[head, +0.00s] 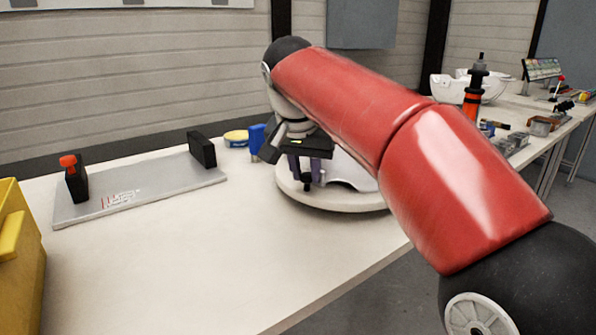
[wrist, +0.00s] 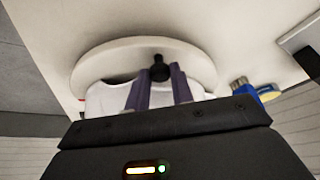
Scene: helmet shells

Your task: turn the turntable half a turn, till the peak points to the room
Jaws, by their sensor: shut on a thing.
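The turntable (head: 335,203) is a round off-white disc on the bench, partly hidden by my arm in the head view. It also shows in the wrist view (wrist: 105,58). A white helmet shell (head: 352,172) sits on it, mostly hidden by my arm and gripper; a part shows in the wrist view (wrist: 107,97). I cannot make out its peak. A black knob (wrist: 159,68) stands at the turntable's rim. My gripper (head: 306,176) is shut on this knob, its purple fingers (wrist: 160,77) on either side of it.
A grey plate fixture (head: 140,190) with black end blocks lies at the left. A yellow bin (head: 20,240) stands at the near left. A blue object (head: 257,138) and yellow-blue tape roll (head: 236,138) are behind the turntable. The front bench top is clear.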

